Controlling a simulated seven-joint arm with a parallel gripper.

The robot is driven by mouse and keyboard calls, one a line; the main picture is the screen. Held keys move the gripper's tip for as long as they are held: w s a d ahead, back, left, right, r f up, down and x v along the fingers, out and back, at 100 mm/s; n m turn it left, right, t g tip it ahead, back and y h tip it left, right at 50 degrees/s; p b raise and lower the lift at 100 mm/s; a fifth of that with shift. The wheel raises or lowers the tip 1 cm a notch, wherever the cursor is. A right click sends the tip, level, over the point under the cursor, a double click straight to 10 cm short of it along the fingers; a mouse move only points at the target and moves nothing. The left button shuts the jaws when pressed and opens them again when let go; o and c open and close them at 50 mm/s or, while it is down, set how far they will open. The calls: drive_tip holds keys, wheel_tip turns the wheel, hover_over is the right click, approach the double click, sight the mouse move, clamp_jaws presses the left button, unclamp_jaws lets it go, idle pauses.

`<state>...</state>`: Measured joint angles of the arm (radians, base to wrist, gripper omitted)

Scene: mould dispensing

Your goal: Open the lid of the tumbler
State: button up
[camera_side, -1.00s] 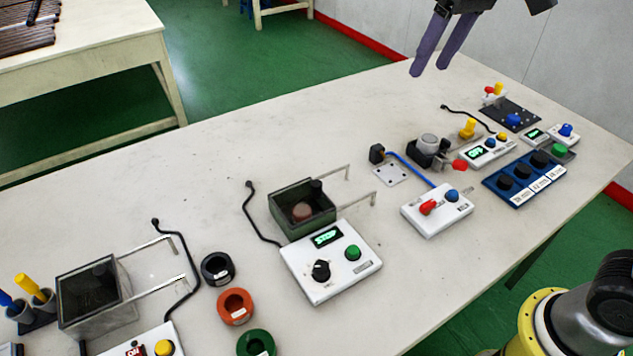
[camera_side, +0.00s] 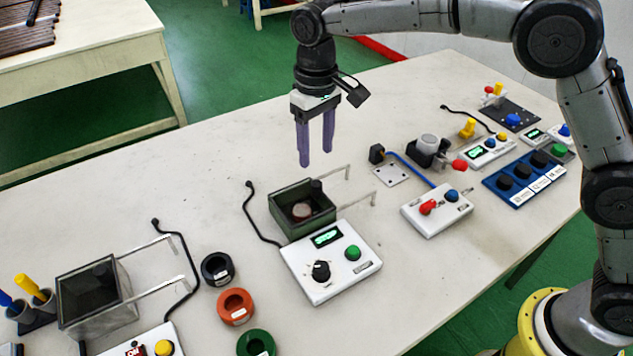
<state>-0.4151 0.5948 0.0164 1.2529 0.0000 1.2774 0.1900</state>
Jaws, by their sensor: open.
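No label I can read names the tumbler. A dark green box (camera_side: 303,225) stands in the middle of the table, joined to a white control unit (camera_side: 331,271) with a lit green display, a black knob and a green button. A grey box (camera_side: 90,312) with a dark, see-through-looking top stands at the left front. I cannot tell the state of either box's lid. My gripper (camera_side: 317,157) is open and empty, pointing down, with purple fingers. In the picture it is just above the green box, apart from it.
Thin metal rods (camera_side: 357,200) stick out right of the green box; similar rods (camera_side: 165,284) adjoin the grey box. Black, orange and green rings (camera_side: 235,306) lie between. A red-levered white unit (camera_side: 437,208) and several other devices stand at right. The back left tabletop is clear.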

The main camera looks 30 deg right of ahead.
sight(317, 183)
wheel_tip(317, 183, down, 10)
drive_tip(key=shift+r, duration=0.25)
clamp_jaws()
idle(0.3)
drive_tip(key=shift+r, duration=0.1)
idle(1.1)
